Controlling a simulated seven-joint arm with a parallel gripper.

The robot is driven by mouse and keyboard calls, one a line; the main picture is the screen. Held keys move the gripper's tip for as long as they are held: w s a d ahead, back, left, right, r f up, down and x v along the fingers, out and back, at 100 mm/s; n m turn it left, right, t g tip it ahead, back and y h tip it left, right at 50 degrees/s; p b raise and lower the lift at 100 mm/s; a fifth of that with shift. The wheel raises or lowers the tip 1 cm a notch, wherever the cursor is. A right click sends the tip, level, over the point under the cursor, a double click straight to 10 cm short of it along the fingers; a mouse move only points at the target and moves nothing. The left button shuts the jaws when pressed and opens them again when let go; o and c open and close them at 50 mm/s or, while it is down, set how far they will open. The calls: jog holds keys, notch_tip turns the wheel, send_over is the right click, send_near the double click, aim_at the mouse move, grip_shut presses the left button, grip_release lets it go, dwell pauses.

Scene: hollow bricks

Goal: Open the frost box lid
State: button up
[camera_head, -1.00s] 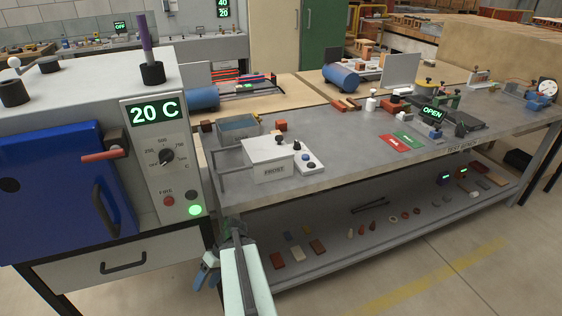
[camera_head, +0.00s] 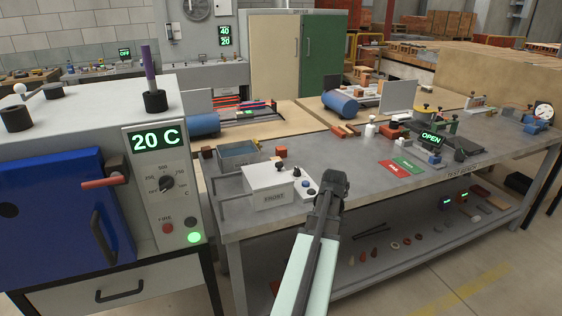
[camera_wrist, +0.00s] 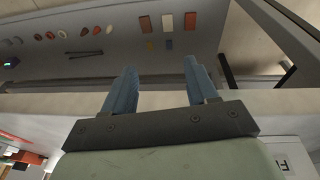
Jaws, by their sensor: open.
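The frost box (camera_head: 271,200) is a white box labelled FROST near the left end of the grey test bench. Its lid (camera_head: 270,177) is shut and has a dark knob (camera_head: 279,166) on top. A corner of the box also shows at the lower right of the wrist view (camera_wrist: 287,158). My gripper (camera_head: 331,184) is at the bench's front edge, to the right of the frost box and apart from it. In the wrist view my gripper (camera_wrist: 159,82) has its two blue fingers spread, with nothing between them.
The furnace (camera_head: 165,190) reading 20 C stands left. Red and green mats (camera_head: 394,168) lie right. Several small pieces lie on the lower shelf (camera_head: 440,232).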

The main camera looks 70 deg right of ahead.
jog(key=d+r+n, duration=0.1)
jog(key=d+r, duration=0.4)
jog(key=r, duration=0.1)
notch_tip(320, 180, up, 22)
jog(key=n+t+y, duration=0.2)
jog(key=n+t, duration=0.1)
jog(key=n, duration=0.4)
send_over(279, 163)
jog(key=s, duration=0.6)
jog(key=x, duration=1.3)
jog(key=shift+w+a+f, duration=0.1)
jog(key=shift+w+a, duration=0.15)
jog(key=shift+w, duration=0.1)
jog(key=shift+c, duration=0.4)
grip_shut()
